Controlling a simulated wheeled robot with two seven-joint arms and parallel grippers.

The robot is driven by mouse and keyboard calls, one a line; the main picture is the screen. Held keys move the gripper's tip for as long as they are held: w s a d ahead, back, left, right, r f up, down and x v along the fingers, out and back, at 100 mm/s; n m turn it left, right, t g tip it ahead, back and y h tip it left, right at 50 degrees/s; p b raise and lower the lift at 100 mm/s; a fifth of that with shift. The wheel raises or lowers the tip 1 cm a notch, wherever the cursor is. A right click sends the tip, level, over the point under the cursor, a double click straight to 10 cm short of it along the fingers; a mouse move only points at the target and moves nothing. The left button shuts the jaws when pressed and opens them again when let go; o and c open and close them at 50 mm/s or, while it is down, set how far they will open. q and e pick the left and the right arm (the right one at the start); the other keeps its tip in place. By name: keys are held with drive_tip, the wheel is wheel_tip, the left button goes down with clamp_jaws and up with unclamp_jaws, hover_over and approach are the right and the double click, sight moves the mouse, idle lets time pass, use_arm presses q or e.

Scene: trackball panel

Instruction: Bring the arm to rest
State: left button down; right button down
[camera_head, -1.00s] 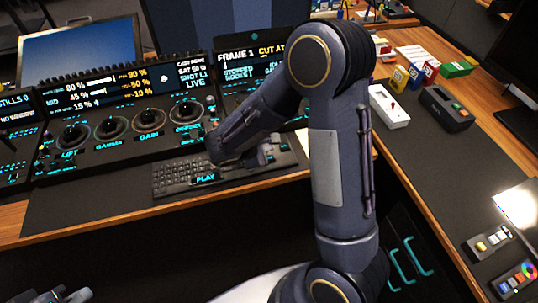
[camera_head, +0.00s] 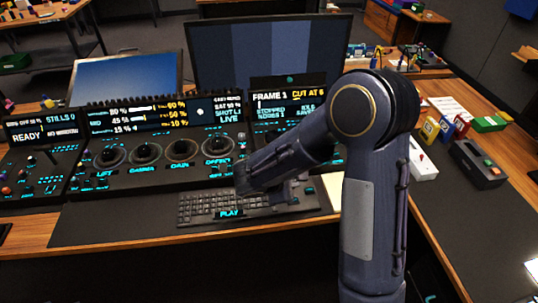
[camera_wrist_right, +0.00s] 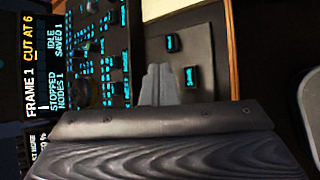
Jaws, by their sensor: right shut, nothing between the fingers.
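My right arm comes in from the lower right, its elbow raised and its forearm reaching left over the desk. Its gripper (camera_head: 293,192) shows small, above the right part of the keyboard (camera_head: 222,207). In the right wrist view the fingers (camera_wrist_right: 160,75) are together and empty, in front of a dark panel with lit cyan keys. The trackball panel (camera_head: 165,170) stands behind the keyboard, with several dark balls in rings labelled lift, gamma, gain and offset. The forearm hides part of the panel's right side. My left gripper is not in view.
A screen reading FRAME 1 (camera_head: 290,100) stands behind the forearm. A large monitor (camera_head: 270,55) and a blue screen (camera_head: 128,82) stand farther back. A white box (camera_head: 423,160) and a black box (camera_head: 478,165) lie on the right desk. The dark mat's left front (camera_head: 110,225) is clear.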

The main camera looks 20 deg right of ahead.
drive_tip(key=s+d+r+m+g+y, duration=0.2)
drive_tip(key=s+r+m, duration=0.2)
drive_tip(key=s, duration=0.3)
drive_tip(key=s+a+r+m+t+y, duration=0.2)
drive_tip(key=s+a+r+m+y, duration=0.2)
drive_tip(key=s, duration=0.3)
drive_tip(key=s+a+r+m+t+y, duration=0.2)
drive_tip(key=s+a+r+m+y, duration=0.2)
drive_tip(key=s+m+y, duration=0.2)
drive_tip(key=shift+s+r+m+p, duration=0.35)
drive_tip(key=shift+s+m, duration=0.25)
drive_tip(key=shift+s, duration=0.3)
